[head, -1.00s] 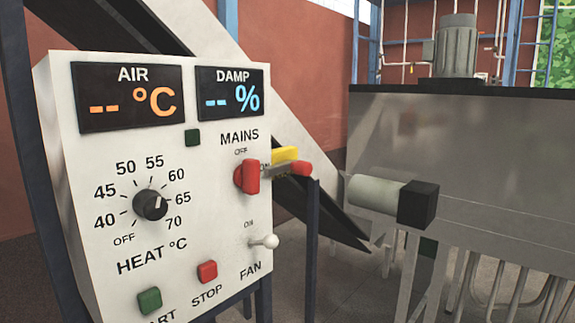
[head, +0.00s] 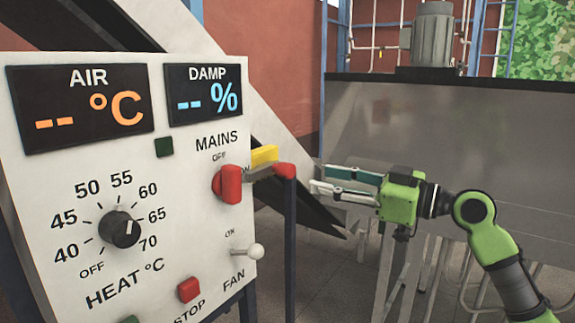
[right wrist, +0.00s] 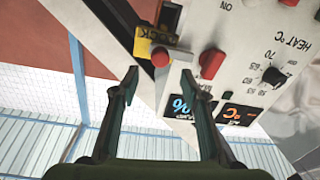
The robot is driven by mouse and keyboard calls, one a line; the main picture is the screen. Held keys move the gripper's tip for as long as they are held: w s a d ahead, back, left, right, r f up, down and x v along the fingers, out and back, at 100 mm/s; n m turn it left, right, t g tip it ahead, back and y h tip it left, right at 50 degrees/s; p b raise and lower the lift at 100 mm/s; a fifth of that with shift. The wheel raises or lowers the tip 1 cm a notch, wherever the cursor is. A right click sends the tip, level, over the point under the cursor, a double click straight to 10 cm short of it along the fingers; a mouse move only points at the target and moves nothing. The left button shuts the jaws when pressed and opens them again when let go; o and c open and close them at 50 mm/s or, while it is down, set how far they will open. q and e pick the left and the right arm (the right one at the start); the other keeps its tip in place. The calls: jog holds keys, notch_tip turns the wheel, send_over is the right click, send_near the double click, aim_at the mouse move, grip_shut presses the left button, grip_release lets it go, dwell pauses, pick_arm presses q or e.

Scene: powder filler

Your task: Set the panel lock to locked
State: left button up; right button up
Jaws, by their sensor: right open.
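The panel lock is on the side of the white control panel, past its right edge in the head view. It has a yellow plate (head: 264,155) and a grey lever (head: 260,173) with a red knob (head: 285,171). The right wrist view shows the yellow plate (right wrist: 150,42), partly lettered "LOCK", and the red knob (right wrist: 160,57). My right gripper (head: 318,180) is open and empty, just right of the knob. In the right wrist view the knob lies just beyond and between my fingertips (right wrist: 158,78), apart from them. My left gripper is not in view.
The panel front (head: 185,160) carries a red MAINS switch (head: 228,184), close to the lock, a FAN toggle (head: 254,252), a HEAT dial (head: 119,229) and push buttons. A blue post (head: 290,240) stands below the knob. A grey metal tank (head: 440,150) stands behind my right arm.

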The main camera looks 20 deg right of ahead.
aim_at(293, 172)
jog(key=p+x, duration=0.3)
jog(key=x, duration=0.6)
jog(key=shift+w+a+r+p, duration=0.1)
jog(key=shift+w+a+p, duration=0.05)
jog(key=shift+p, duration=0.25)
jog(key=shift+w+a, duration=0.25)
jog(key=shift+w, duration=0.1)
jog(key=shift+c, duration=0.4)
